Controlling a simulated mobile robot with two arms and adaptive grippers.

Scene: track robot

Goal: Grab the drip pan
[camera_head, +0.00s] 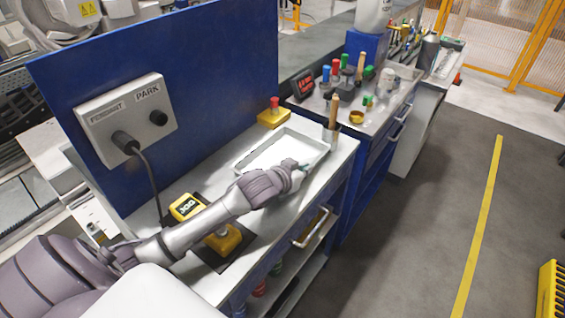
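A shallow, light-coloured rectangular pan (283,148), which looks like the drip pan, lies on the pale top of the blue workbench. It looks empty. My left arm reaches in from the lower left, over the bench. My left gripper (302,168) is at the pan's near right side and covers part of its near rim. The fingers are small and partly hidden by the wrist, so I cannot tell whether they are open, shut or touching the rim. My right gripper is not in view.
A yellow box with a red button (274,114) stands behind the pan. A cup with a wooden-handled tool (332,130) stands right of it. A yellow device (186,207) sits near my forearm.

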